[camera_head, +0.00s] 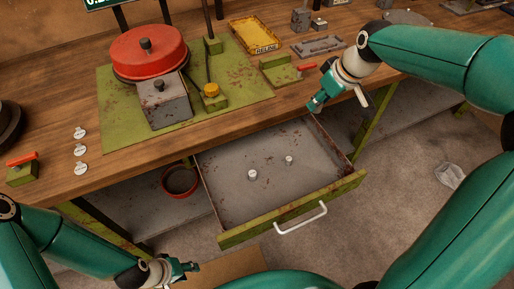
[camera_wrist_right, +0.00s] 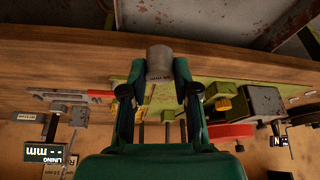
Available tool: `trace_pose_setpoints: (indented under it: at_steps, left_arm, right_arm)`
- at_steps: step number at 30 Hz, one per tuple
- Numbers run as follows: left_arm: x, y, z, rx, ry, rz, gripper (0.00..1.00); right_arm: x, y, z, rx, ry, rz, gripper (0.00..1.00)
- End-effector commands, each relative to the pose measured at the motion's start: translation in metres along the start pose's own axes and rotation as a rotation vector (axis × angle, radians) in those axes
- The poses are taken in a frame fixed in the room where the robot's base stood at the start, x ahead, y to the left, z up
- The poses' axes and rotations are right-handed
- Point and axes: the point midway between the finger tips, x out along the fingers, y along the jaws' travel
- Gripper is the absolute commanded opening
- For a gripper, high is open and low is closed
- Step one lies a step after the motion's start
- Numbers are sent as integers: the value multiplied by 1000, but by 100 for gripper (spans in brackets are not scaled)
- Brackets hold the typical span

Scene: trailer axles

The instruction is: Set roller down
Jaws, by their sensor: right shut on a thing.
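My right gripper (camera_head: 316,103) is above the bench's front edge, near the back right corner of the open drawer (camera_head: 232,204). In the right wrist view its two fingers (camera_wrist_right: 156,88) are shut on a short grey cylinder, the roller (camera_wrist_right: 159,60). The roller is hard to make out in the head view. Two small pale cylindrical pieces (camera_head: 252,175) (camera_head: 289,160) stand apart on the drawer's floor. My left gripper (camera_head: 188,268) is low at the bottom left, in front of the drawer and empty as far as I see; its fingers are too small to read.
A green mat (camera_head: 115,122) on the bench holds a red round housing (camera_head: 145,48) and a grey block (camera_head: 165,105). A yellow tray (camera_head: 255,36) and a green block with a red handle (camera_head: 282,72) lie further right. Much of the drawer floor is clear.

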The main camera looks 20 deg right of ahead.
Motion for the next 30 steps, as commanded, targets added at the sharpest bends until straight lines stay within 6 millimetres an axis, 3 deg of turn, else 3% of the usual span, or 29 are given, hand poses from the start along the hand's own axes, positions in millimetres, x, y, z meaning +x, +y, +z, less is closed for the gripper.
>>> trace_pose_setpoints:
  at_steps: [4,8,21,30]
  left_arm:
    - [4,-1,0,0,1,0,40]
    - [3,-1,0,0,1,0,40]
    - [2,-1,0,0,1,0,40]
    - [2,-1,0,0,0,0,40]
  right_arm:
    - [-2,2,2,-21,1,-9,0]
    - [12,2,9,-21,-5,-10,0]
    - [114,2,51,-21,-6,-10,0]
    - [144,2,62,-21,-2,-8,0]
